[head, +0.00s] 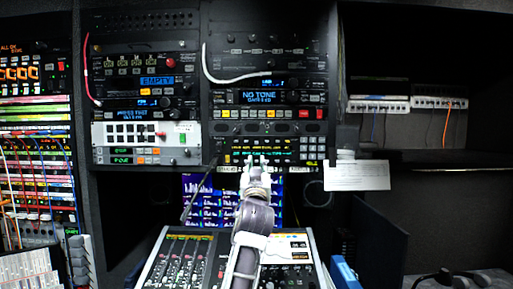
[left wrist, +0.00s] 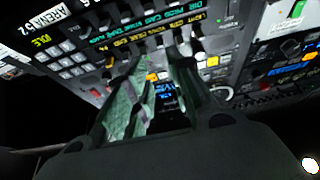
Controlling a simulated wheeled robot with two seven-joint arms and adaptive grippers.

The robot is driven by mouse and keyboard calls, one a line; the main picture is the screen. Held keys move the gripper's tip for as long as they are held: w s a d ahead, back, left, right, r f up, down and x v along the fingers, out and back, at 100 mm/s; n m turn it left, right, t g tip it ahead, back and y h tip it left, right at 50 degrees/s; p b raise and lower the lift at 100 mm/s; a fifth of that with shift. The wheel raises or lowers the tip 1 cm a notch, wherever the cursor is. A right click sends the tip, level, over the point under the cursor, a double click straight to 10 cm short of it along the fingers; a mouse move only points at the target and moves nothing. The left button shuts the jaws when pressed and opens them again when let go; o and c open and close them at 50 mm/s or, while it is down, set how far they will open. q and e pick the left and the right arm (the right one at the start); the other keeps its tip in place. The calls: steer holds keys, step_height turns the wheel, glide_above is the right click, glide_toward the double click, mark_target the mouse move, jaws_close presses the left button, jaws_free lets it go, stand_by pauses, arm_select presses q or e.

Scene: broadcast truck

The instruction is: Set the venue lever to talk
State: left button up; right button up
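An intercom panel (head: 275,150) with lit yellow labels, a row of small keys and a number keypad is in the rack at the centre of the head view. The panel fills the top of the left wrist view (left wrist: 110,50), tilted, with small levers under lit labels. I cannot tell which lever is the venue one, nor its position. My left gripper (head: 256,161) is in front of the panel's lower edge. In the left wrist view its two fingers (left wrist: 158,62) are apart, with nothing visibly held between them; contact with a lever is unclear. My right gripper is not in view.
A monitor (head: 205,200) with blue graphs is below the panel. A mixing desk (head: 185,258) stands beneath my left arm. A white cable (head: 228,80) loops across the upper rack.

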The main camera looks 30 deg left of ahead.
arm_select(q)
steer(key=w, duration=0.1)
steer(key=p, duration=0.3)
glide_toward(257, 141)
steer(key=w+a, duration=0.1)
steer(key=w, duration=0.1)
steer(key=shift+r+p+x, duration=0.15)
steer(key=shift+p+x, duration=0.3)
steer(key=shift+x, duration=0.65)
steer(key=shift+r+p+x, duration=0.15)
steer(key=shift+p+x, duration=0.3)
steer(key=shift+x, duration=0.65)
steer(key=shift+s, duration=0.2)
jaws_close()
